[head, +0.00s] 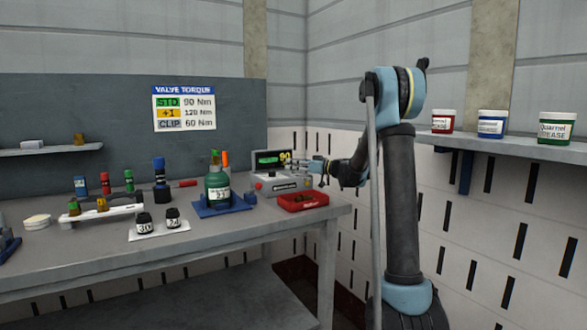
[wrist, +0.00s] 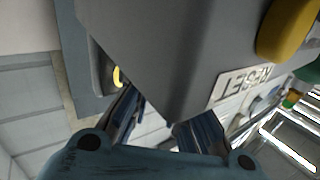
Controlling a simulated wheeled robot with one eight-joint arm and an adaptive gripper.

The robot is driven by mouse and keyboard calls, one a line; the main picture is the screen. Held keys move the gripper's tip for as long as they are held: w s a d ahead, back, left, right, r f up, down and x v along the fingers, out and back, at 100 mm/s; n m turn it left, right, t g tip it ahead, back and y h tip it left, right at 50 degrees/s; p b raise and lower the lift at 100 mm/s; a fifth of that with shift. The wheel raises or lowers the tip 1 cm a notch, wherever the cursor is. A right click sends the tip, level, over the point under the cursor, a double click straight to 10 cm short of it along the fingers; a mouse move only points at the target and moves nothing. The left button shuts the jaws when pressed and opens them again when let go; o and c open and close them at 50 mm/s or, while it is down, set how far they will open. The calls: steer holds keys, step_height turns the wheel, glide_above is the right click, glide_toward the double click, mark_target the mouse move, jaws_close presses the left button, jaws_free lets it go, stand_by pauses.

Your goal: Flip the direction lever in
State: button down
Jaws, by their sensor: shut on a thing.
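A grey tester box (head: 290,185) with a green-lit display and a yellow "90" stands at the right end of the bench. My gripper (head: 313,165) is at its upper right side, with the fingers pointing left towards it. In the wrist view, the box's grey housing (wrist: 150,50) fills the space ahead, with a RESET label and a yellow knob (wrist: 285,30). My fingers (wrist: 162,126) stand either side of its near corner. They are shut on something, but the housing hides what. I cannot make out the direction lever in either view.
A red tray (head: 303,203) sits in front of the box, close to the bench's edge. Small bottles, black weights and tools stand further left. A wall shelf (head: 510,147) holds tubs at the right.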

steer(key=shift+w+a+f+m+g+h, duration=0.1)
steer(key=shift+w+m+g+h, duration=0.15)
steer(key=shift+m+h, duration=0.25)
steer(key=shift+w+a+f+m+g+h, duration=0.1)
steer(key=shift+w+m+g+h, duration=0.15)
steer(key=shift+h, duration=0.45)
steer(key=c, duration=1.8)
jaws_free()
steer(key=shift+o, duration=0.2)
steer(key=v, duration=1.2)
steer(key=shift+d+f, duration=0.1)
